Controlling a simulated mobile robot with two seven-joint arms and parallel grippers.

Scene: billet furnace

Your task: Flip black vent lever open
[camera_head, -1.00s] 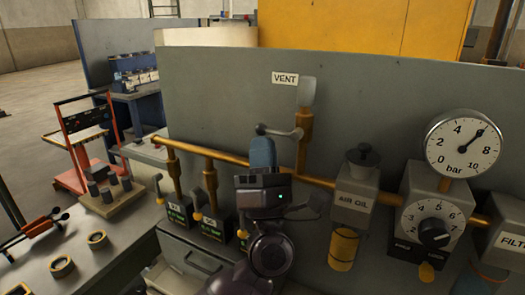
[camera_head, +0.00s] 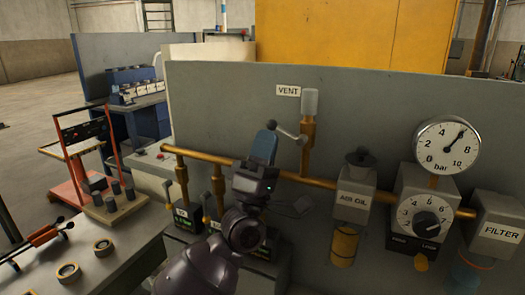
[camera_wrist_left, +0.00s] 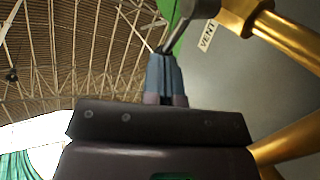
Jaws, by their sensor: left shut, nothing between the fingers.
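The vent lever (camera_head: 287,132) is a thin dark-grey rod with a small dark ball end. It slants up to the left from the brass vent pipe (camera_head: 308,150), beneath the "VENT" label (camera_head: 288,90). My left gripper (camera_head: 267,131) points upward with its blue fingers shut and empty, just below the ball end. In the left wrist view, the shut fingertips (camera_wrist_left: 165,54) lie close to the end of the lever rod (camera_wrist_left: 180,29). I cannot tell for certain whether they touch. My right gripper is not in view.
A horizontal brass pipe (camera_head: 330,184) runs behind my left arm. The air oil unit (camera_head: 352,204), pressure gauge (camera_head: 446,146), regulator dial (camera_head: 424,216) and filter (camera_head: 500,228) stand to the right. Smaller levers (camera_head: 218,180) stand to the left.

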